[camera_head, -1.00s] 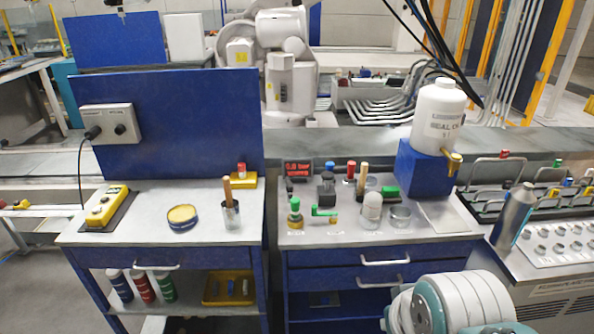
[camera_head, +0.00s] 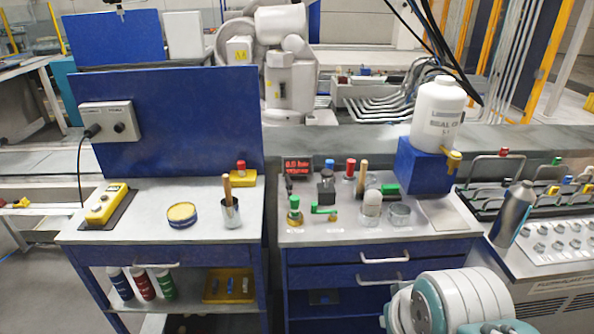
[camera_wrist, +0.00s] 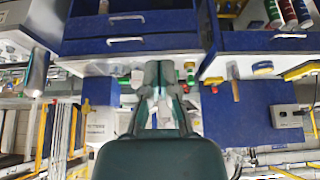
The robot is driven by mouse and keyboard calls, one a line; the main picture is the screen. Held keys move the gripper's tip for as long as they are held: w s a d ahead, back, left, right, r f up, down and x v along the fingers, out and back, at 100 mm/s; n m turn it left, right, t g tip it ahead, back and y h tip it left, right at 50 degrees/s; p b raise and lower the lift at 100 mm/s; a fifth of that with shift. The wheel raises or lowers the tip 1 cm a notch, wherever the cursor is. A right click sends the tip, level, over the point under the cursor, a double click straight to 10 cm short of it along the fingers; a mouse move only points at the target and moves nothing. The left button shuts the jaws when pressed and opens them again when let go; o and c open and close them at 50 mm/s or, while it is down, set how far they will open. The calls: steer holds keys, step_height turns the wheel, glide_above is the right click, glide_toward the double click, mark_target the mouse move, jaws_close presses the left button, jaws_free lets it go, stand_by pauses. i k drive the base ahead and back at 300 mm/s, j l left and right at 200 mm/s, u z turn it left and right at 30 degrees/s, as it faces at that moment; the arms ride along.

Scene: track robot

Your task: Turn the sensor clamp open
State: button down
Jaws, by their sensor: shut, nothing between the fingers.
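On the right workbench (camera_head: 340,236) in the head view stand a small black clamp-like holder (camera_head: 326,191) and, in front of it, a fitting with a green lever (camera_head: 323,210). I cannot tell for sure which is the sensor clamp. The lever lies roughly level, pointing sideways. A brass fitting with a green top (camera_head: 295,211) stands to its left and also shows in the wrist view (camera_wrist: 190,72). My gripper (camera_wrist: 158,66) is shut and empty in the wrist view, its fingers hiding part of the bench. It is outside the head view.
A red display (camera_head: 298,165), a red-topped item (camera_head: 350,169), a wooden stick (camera_head: 362,178), a white-domed piece (camera_head: 371,204) and a grey cup (camera_head: 399,214) crowd the bench. A white bottle (camera_head: 438,115) stands on a blue block (camera_head: 424,168) at right. A gap separates the left bench (camera_head: 150,215).

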mark_target(288, 184)
steer(key=i+j, duration=0.15)
steer(key=i, duration=0.85)
